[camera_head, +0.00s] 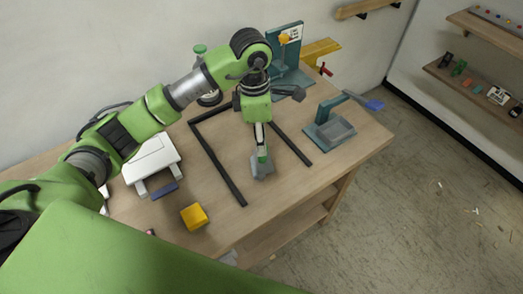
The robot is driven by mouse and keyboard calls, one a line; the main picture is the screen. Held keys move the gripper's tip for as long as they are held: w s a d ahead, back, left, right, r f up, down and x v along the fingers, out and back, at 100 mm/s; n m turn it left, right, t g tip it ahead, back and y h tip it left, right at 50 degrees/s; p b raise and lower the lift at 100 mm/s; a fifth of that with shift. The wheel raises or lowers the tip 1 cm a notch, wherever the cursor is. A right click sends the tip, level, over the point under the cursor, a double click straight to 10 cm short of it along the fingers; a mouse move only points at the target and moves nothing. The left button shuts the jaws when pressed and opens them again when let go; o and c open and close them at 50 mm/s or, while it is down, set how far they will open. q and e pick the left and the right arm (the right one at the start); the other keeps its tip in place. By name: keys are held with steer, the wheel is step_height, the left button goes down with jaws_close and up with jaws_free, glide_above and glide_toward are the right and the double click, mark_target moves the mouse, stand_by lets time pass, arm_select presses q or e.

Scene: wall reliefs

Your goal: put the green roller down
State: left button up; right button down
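My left arm comes in from the left and bends down over the table, its end (260,136) above the middle of a dark frame. A small green part (262,153) with a grey block (263,168) below it shows at the lower end. The green part may be the roller, but it is too small to be sure. I cannot make out the fingers or whether they hold it, nor whether the grey block touches the tabletop. My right gripper is not in view.
The dark frame's bars (222,172) lie on the wooden table (345,164). A yellow cube (194,217) and white device (152,158) are at left. A teal tool with a grey tray (334,132) is at right. Teal and yellow equipment (286,50) stands behind. Wall shelves (475,88) are far right.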

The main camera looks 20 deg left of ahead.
arm_select(q)
step_height(320, 180, up, 7)
steer(key=b, duration=0.1)
steer(key=shift+a, duration=0.25)
steer(key=shift+r, duration=0.1)
